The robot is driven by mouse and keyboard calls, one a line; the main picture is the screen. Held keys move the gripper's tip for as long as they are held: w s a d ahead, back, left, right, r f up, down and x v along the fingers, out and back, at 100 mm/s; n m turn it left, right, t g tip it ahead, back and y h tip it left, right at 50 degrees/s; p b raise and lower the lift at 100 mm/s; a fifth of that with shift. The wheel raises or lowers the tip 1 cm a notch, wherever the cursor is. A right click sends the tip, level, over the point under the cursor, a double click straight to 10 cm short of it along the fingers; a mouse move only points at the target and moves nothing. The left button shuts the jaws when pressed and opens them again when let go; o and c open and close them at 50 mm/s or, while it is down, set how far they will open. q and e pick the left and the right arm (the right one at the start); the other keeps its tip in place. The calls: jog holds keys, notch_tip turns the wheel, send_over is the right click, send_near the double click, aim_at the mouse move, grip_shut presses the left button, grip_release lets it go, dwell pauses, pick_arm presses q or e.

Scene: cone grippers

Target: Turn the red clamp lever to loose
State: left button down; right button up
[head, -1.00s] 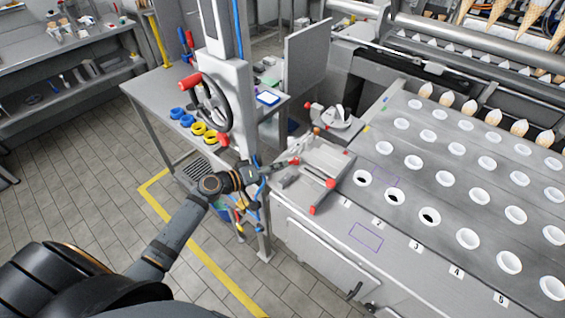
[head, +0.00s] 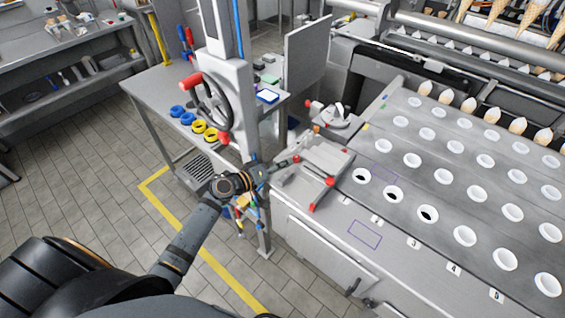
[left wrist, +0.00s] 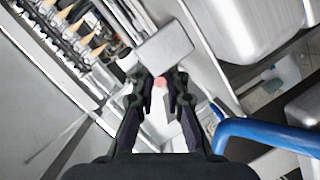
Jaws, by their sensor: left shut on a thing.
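A grey block (left wrist: 163,48) lies just beyond the fingertips. The fingers hide much of the lever, so its angle is hard to tell. My right gripper is not in view.
A bar with red ends (head: 323,194) lies just right of my gripper. A column with a red-handled handwheel (head: 211,105) stands close behind my left arm. The conveyor plate with white-rimmed holes (head: 440,150) is to the right. A blue tube (left wrist: 265,130) crosses the left wrist view.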

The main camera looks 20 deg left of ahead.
pick_arm(q)
jog(key=shift+d+n+y, duration=0.15)
jog(key=shift+n+y, duration=0.15)
jog(key=shift+y, duration=0.1)
jog(key=c, duration=1.7)
grip_release()
jog(key=shift+o, duration=0.2)
jog(key=v, duration=1.2)
jog(key=shift+f, duration=0.25)
jog(key=shift+s, duration=0.1)
